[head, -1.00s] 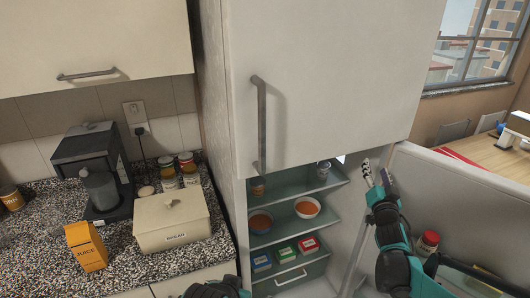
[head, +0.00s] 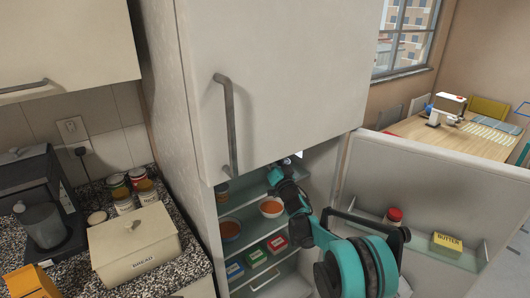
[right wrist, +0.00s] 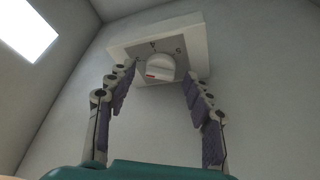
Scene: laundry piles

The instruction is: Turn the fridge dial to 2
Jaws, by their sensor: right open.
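The fridge dial (right wrist: 160,68) is a round white knob on a pale, box-like housing (right wrist: 196,38) on the fridge's inner wall. It shows in the right wrist view, with a red mark on its left part. The digits 4 and 5 are readable on the plate; other digits are hidden or too small to read. My right gripper (right wrist: 158,90) is open, with its fingers on either side of the dial; I cannot tell whether they touch it. In the head view my right arm reaches into the open fridge (head: 325,165), where the dial is hidden. My left gripper is out of view.
Glass shelves hold bowls (head: 271,207), jars and small boxes (head: 277,243) just below and left of my right arm. The open fridge door (head: 440,180) stands to the right, with a red-lidded jar (head: 393,216) and butter (head: 446,243) on its shelf. A lit panel (right wrist: 27,28) is at the wrist view's upper left.

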